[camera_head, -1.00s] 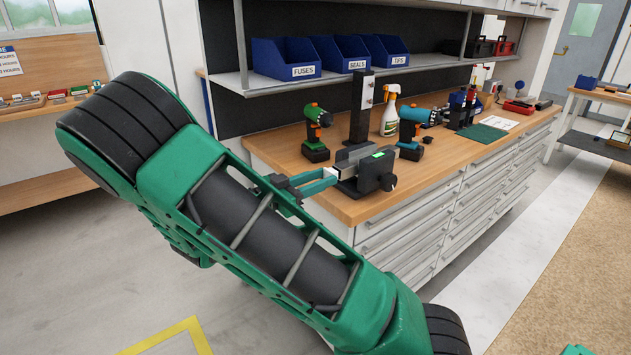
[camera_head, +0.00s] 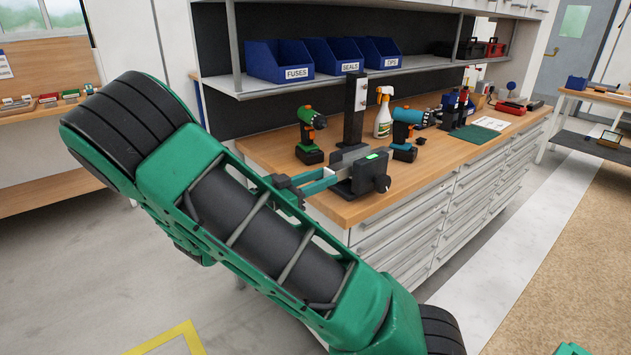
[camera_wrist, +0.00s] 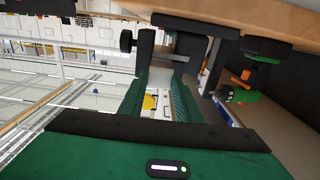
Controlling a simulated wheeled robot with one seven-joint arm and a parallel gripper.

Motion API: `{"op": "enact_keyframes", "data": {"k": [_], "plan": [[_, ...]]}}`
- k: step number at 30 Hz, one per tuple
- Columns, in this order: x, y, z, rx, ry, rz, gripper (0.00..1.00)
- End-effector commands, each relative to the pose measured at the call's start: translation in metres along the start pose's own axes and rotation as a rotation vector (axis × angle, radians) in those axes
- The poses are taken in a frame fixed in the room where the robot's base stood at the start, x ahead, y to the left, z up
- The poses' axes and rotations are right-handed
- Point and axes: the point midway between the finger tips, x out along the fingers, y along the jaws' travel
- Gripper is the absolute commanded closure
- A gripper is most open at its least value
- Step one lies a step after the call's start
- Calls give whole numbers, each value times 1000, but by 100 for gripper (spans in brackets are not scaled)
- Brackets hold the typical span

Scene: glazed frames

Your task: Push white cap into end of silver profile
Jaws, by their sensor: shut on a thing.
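My gripper (camera_head: 318,183) reaches from the left to a dark bench vise (camera_head: 365,178) at the bench's front left corner. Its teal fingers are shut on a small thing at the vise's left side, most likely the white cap. In the wrist view, a small pale patch shows between the green fingertips (camera_wrist: 167,68), just short of the dark vise (camera_wrist: 188,43). The cap's outline and its fit against the silver profile are too small to tell. The profile is not clearly separable from the vise's grey jaws and my fingers.
A green drill (camera_head: 311,135), a black post (camera_head: 354,110), a spray bottle (camera_head: 383,115) and a blue drill (camera_head: 405,130) stand behind the vise on the wooden bench (camera_head: 250,152). Blue bins (camera_head: 280,60) sit on the shelf above. White drawers (camera_head: 400,225) lie below.

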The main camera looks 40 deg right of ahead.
Motion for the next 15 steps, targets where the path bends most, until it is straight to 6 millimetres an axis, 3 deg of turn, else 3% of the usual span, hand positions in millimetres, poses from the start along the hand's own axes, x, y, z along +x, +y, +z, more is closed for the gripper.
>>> {"op": "enact_keyframes", "data": {"k": [1,3,15], "plan": [[0,0,0,0,0,0,63],[0,0,0,0,0,0,48],[-7,-1,0,-1,-1,-3,48]]}}
